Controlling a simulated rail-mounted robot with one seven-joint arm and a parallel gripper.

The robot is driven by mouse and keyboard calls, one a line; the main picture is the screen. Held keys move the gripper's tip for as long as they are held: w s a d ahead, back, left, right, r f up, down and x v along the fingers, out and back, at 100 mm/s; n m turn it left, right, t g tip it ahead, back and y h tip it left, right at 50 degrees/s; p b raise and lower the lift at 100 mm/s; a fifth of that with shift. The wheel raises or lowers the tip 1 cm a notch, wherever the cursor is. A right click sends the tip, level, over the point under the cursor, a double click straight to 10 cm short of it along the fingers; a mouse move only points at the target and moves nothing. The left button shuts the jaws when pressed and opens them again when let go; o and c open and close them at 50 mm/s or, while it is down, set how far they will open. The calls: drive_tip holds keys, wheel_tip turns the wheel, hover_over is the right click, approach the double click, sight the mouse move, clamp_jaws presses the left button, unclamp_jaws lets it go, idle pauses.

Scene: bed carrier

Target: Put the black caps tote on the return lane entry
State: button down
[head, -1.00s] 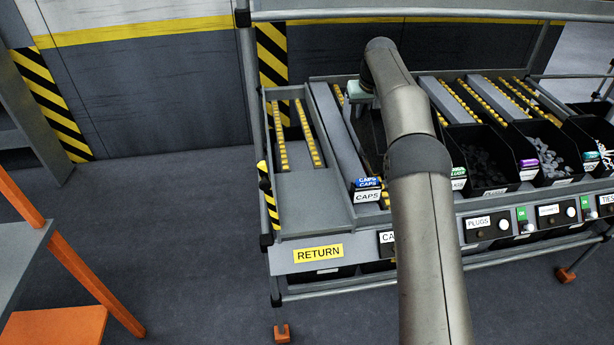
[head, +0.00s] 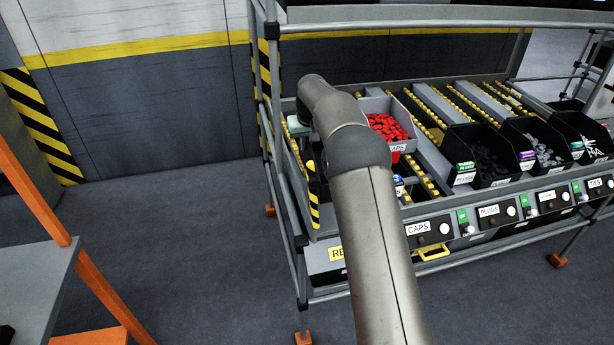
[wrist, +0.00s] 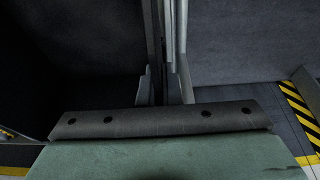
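My gripper (wrist: 165,90) shows at the middle of the wrist view, its two fingers close together on a thin upright wall. The dark surface to the left of the fingers looks like the black caps tote (wrist: 70,65). In the head view my gripper's pale mount (head: 298,125) is over the left end of the rack, by the return lane. My arm hides most of the tote there; a small blue and white label (head: 399,187) shows just right of the arm.
A grey tote of red caps (head: 388,128) stands in the caps lane, right of my arm. Black totes of plugs (head: 485,165) and other parts stand further right. A striped yellow-black post (head: 313,200) edges the rack's left side. Open floor (head: 190,240) lies left of the rack.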

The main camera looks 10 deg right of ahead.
sight(309, 143)
wheel_tip(309, 143, down, 11)
drive_tip(key=shift+a+r+p, duration=0.1)
drive_tip(key=shift+r+p, duration=0.1)
drive_tip(key=shift+p, duration=0.55)
drive_tip(key=shift+f, duration=0.2)
drive_tip(key=c, duration=1.6)
unclamp_jaws()
drive_tip(key=shift+r, duration=0.1)
drive_tip(key=shift+r, duration=0.25)
drive_tip(key=b+v, duration=0.2)
drive_tip(key=v, duration=0.9)
drive_tip(key=shift+s+r, duration=0.25)
